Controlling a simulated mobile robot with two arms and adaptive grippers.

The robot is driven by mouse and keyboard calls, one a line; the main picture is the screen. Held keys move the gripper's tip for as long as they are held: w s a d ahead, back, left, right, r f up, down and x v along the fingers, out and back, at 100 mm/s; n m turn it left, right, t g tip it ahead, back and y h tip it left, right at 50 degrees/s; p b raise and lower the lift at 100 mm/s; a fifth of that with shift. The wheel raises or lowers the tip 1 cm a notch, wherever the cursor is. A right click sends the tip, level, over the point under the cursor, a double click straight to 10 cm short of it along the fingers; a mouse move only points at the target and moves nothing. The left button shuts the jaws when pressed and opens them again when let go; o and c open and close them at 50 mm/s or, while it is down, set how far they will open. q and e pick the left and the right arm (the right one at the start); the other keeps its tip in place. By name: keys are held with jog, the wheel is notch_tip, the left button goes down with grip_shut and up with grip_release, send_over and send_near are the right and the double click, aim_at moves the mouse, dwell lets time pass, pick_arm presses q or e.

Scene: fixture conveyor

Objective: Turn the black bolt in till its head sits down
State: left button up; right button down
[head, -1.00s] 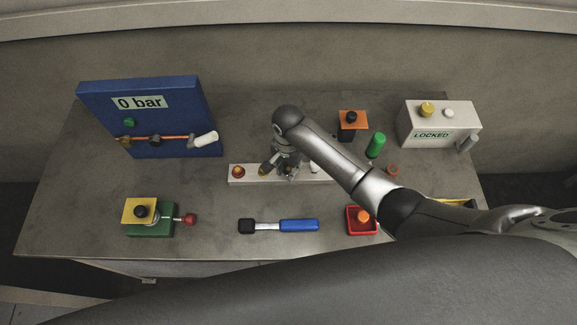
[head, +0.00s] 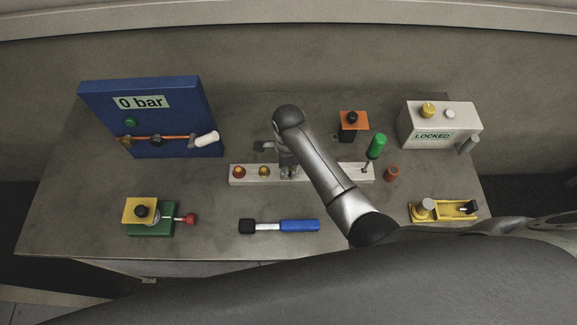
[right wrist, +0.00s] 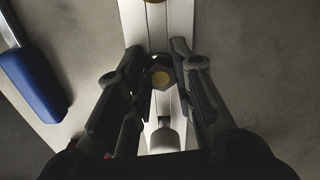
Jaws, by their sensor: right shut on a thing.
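My left gripper is not in view.
A grey cylinder (right wrist: 165,137) is close to the gripper. A blue-handled hammer (head: 298,225) lies in front.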

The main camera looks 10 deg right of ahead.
jog(key=shift+m, duration=0.6)
jog(key=c, duration=1.2)
grip_release()
jog(key=shift+o, duration=0.2)
jog(key=n, duration=0.4)
jog(key=shift+n, duration=1.1)
jog(key=shift+n, duration=1.2)
jog(key=n, duration=0.3)
jog(key=shift+s+n, duration=0.1)
jog(key=shift+n, duration=0.2)
